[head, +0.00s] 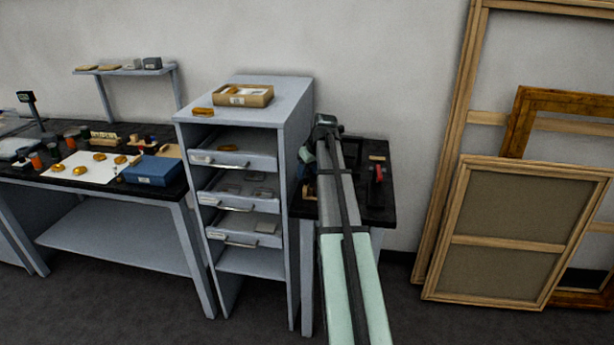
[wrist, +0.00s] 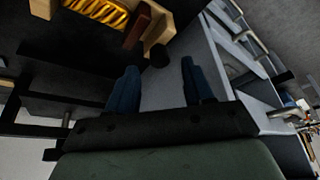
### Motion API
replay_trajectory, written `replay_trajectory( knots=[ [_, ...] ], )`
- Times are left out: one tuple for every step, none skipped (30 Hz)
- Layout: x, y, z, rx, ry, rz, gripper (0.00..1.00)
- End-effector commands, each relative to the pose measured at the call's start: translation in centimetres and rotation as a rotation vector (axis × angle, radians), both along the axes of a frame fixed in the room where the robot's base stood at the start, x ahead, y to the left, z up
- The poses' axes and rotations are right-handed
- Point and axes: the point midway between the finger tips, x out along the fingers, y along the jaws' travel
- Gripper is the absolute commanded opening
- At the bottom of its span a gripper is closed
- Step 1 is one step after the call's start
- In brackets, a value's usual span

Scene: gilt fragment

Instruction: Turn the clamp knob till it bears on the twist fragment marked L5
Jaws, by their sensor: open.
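A gold twisted fragment (wrist: 98,10) lies in a wooden clamp at the top of the wrist view; no L5 mark can be read. A reddish-brown pad (wrist: 138,27) stands beside it, a small gap apparently between them. The clamp's pale wooden end block (wrist: 160,28) is beyond the pad, and a black clamp knob (wrist: 159,56) sits on its near side. My gripper (wrist: 159,68) is open, its two blue fingers pointing toward the knob, which appears between and just beyond the fingertips. In the head view my arm largely hides the clamp on the dark bench.
The grey drawer cabinet (head: 293,110) stands close left of the dark bench (head: 375,212). A red-topped tool (head: 379,173) lies on the bench's right. Wooden frames (head: 515,225) lean on the wall at right. A worktable with gold pieces (head: 80,170) is far left.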

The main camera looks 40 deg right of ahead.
Motion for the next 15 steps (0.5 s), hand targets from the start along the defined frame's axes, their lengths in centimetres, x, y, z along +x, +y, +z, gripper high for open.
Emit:
replay_trajectory(
  knots=[
    [0.3, 0.0, -0.7, 0.001, 0.001, 0.000, 0.52],
    [0.4, 0.0, -1.0, 0.001, 0.001, 0.000, 0.52],
    [0.6, 0.0, -1.3, 0.000, 0.001, 0.000, 0.52],
    [0.7, 0.0, -1.6, 0.000, 0.001, 0.000, 0.52],
    [0.8, 0.0, -1.8, 0.000, 0.001, 0.000, 0.52],
    [0.8, 0.0, -2.0, 0.000, 0.001, 0.000, 0.52],
    [0.9, 0.0, -2.2, 0.000, 0.001, 0.000, 0.52],
    [1.0, 0.0, -2.3, 0.000, 0.001, 0.000, 0.52],
    [1.0, 0.0, -2.5, 0.000, 0.000, 0.000, 0.52],
    [1.0, 0.0, -2.6, 0.000, 0.000, 0.000, 0.52],
    [1.1, 0.0, -2.6, 0.000, 0.000, 0.000, 0.52],
    [1.1, 0.0, -2.7, -0.001, 0.000, 0.000, 0.52],
    [1.1, 0.0, -2.7, -0.001, 0.000, 0.000, 0.52],
    [1.1, 0.0, -2.7, -0.001, 0.000, 0.000, 0.52],
    [1.1, 0.0, -2.7, -0.001, 0.000, 0.000, 0.52]
  ],
)
